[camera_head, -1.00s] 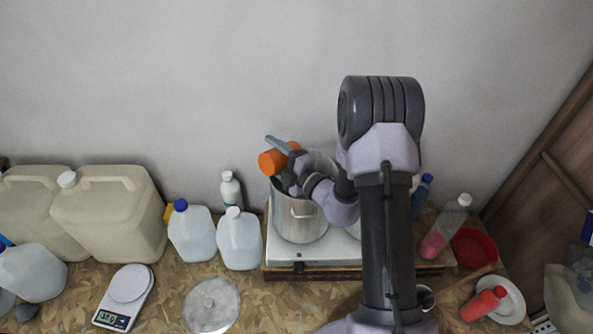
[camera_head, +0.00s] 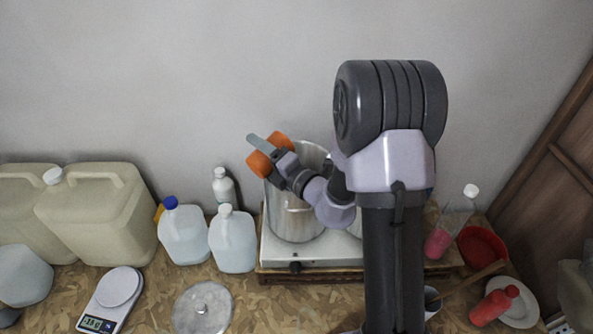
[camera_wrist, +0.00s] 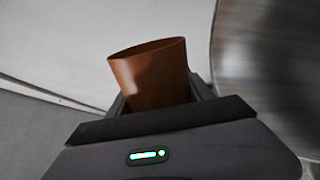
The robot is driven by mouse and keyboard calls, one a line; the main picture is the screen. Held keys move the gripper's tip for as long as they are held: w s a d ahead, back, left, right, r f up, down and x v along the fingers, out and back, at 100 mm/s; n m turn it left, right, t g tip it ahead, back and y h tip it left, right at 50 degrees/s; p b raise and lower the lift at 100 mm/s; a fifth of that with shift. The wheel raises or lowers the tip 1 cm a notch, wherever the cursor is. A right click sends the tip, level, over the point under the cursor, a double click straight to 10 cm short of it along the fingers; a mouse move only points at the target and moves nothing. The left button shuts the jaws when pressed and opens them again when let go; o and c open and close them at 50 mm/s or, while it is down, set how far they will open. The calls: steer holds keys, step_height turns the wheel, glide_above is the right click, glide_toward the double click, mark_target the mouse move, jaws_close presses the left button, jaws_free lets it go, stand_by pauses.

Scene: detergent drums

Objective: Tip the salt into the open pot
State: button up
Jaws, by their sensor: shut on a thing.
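The open steel pot (camera_head: 296,220) stands on a white hotplate (camera_head: 325,252) against the wall; my arm covers part of its rim. My gripper (camera_head: 268,152) is shut on an orange cup (camera_head: 259,165) and holds it raised at the pot's upper left in the head view. In the wrist view the cup (camera_wrist: 152,78) stands between the jaws, slightly tilted, with its mouth end away from the gripper. The steel pot wall (camera_wrist: 268,70) is close on the right there, apart from the cup. The cup's inside is hidden, so I cannot see any salt.
Two clear jugs (camera_head: 232,243) and a white bottle (camera_head: 223,187) stand left of the hotplate. A red bowl (camera_head: 482,246) and a red bottle (camera_head: 494,304) are at the right.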

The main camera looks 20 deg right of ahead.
mark_target(250, 164)
steer(key=s+n+b, duration=0.1)
steer(key=n, duration=0.1)
steer(key=s+n+b, duration=0.1)
steer(key=b, duration=0.1)
steer(key=shift+s+a+f+n, duration=0.1)
steer(key=shift+a+f+n, duration=0.1)
steer(key=shift+n, duration=0.2)
steer(key=shift+d+n+b, duration=0.2)
steer(key=shift+n+b, duration=0.8)
steer(key=shift+n, duration=0.2)
steer(key=shift+w+f+n+b, duration=0.5)
steer(key=shift+n+b, duration=0.1)
steer(key=shift+b, duration=0.2)
steer(key=a+n+b, duration=0.1)
steer(key=s+a+n+b, duration=0.1)
steer(key=n+b, duration=0.1)
steer(key=a+n+b, duration=0.1)
steer(key=n, duration=0.1)
steer(key=shift+s+r, duration=0.2)
steer(key=shift+r, duration=0.15)
steer(key=shift+s+a+n+b, duration=0.15)
steer(key=shift+a+n+b, duration=0.05)
steer(key=shift+n+b, duration=0.35)
steer(key=shift+w+a+f+n+b, duration=0.15)
steer(key=shift+w+n+b, duration=0.05)
steer(key=shift+n+b, duration=0.45)
steer(key=shift+s, duration=0.1)
